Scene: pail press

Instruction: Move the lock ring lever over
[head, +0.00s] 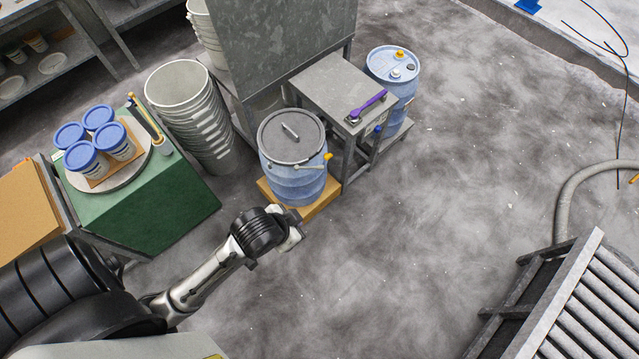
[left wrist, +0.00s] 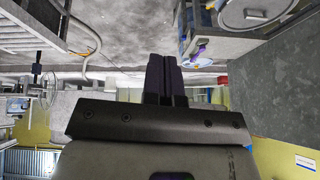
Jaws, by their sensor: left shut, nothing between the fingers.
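The blue pail (head: 295,185) stands on a low wooden block in the head view, with a grey lid (head: 290,135) pressed on top. A thin lock ring lever (head: 311,165) runs along the near rim and ends in an orange tip (head: 328,156) at the right. My left gripper (head: 297,218) is just in front of the pail, below lid height in the picture, apart from the lever. Its fingers are hard to make out there. In the left wrist view the dark fingers (left wrist: 166,78) are together and empty. My right gripper is not in view.
A small grey table (head: 335,85) with a purple wrench (head: 367,105) stands behind the pail. A blue drum (head: 400,75) is beyond it. Stacked white buckets (head: 185,100) and a green stand (head: 165,190) are left. A roller conveyor (head: 585,305) is lower right. The middle floor is clear.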

